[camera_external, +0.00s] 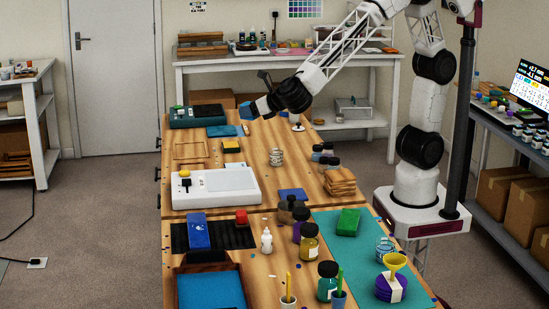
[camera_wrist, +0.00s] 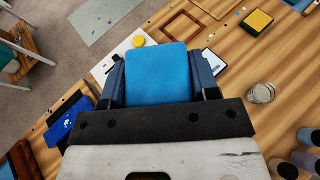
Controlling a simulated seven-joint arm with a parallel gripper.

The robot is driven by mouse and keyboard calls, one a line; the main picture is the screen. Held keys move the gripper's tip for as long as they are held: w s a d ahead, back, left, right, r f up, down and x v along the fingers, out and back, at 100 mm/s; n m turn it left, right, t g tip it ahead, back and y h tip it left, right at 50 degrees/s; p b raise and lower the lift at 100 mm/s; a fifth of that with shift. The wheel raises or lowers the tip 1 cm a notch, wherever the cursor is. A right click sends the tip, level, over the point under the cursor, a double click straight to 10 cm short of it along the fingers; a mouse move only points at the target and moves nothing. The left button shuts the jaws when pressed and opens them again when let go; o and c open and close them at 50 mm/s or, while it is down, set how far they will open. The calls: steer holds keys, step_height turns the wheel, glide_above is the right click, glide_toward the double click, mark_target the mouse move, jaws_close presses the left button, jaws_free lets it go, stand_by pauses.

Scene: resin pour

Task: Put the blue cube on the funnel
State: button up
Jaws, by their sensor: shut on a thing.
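My gripper (camera_external: 246,112) is raised over the far end of the wooden table, at the far left of my arm. In the wrist view my gripper (camera_wrist: 160,68) is shut on the blue cube (camera_wrist: 158,73), with one dark finger on each side. The cube (camera_external: 245,111) shows only as a small blue patch at the gripper in the external view. The funnel is not visible in the wrist view.
A white scale-like device (camera_external: 218,188) lies below and nearer. Several dark-lidded jars, including a yellow one (camera_external: 309,243), stand between there and the funnel. A green block (camera_external: 348,221) lies on the teal mat (camera_external: 335,238). Cups with upright sticks (camera_external: 338,297) stand left of the funnel.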

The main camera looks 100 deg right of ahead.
steer(key=a+n+t+y, duration=0.2)
steer(key=a+n+y, duration=0.1)
steer(key=a, duration=1.7)
steer(key=n+y, duration=0.9)
steer(key=y, duration=0.1)
glide_above(395, 259)
step_height(395, 259, down, 7)
steer(key=shift+r, duration=0.15)
steer(key=shift+f, duration=2.05)
